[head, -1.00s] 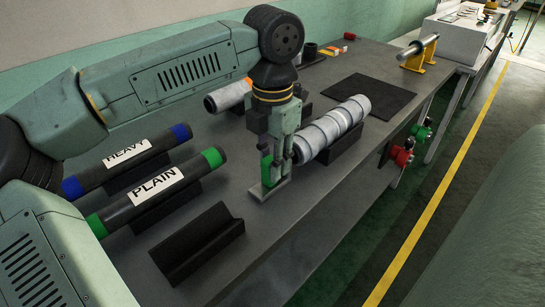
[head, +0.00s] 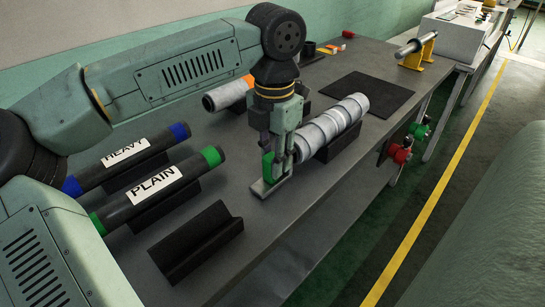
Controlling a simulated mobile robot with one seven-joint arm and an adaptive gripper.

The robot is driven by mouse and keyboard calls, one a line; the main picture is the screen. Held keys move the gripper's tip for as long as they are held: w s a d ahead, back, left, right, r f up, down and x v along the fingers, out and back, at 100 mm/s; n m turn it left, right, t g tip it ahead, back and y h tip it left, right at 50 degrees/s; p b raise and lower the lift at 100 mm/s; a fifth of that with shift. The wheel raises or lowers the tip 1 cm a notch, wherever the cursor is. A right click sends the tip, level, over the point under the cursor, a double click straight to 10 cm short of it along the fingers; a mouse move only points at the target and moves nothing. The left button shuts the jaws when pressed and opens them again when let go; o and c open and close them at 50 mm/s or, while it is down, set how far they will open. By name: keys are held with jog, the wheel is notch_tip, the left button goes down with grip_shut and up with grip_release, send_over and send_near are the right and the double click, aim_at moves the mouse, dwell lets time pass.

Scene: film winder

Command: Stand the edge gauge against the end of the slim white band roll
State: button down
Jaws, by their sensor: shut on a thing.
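The edge gauge (head: 269,187) has a flat pale base, a green part and a grey upright. My gripper (head: 279,153) is shut on it and holds it upright, with its base at or just above the bench top; a small gap cannot be ruled out. A pale roll with whitish bands (head: 340,122) lies on a black cradle just right of the gauge. Its near end is close to the gauge and partly hidden by my gripper, so I cannot tell whether they touch. Another pale roll with an orange band (head: 226,97) lies behind my arm.
Dark rolls marked HEAVY (head: 127,160) and PLAIN (head: 158,188) lie at the left. An empty black cradle (head: 197,243) stands in front. A black mat (head: 368,94) lies behind the banded roll. The bench's right edge has red and green fittings (head: 400,153).

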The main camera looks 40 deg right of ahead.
jog(key=shift+d, duration=0.4)
jog(key=shift+f, duration=0.25)
dwell(0.3)
jog(key=c, duration=1.3)
grip_release()
notch_tip(320, 180, up, 12)
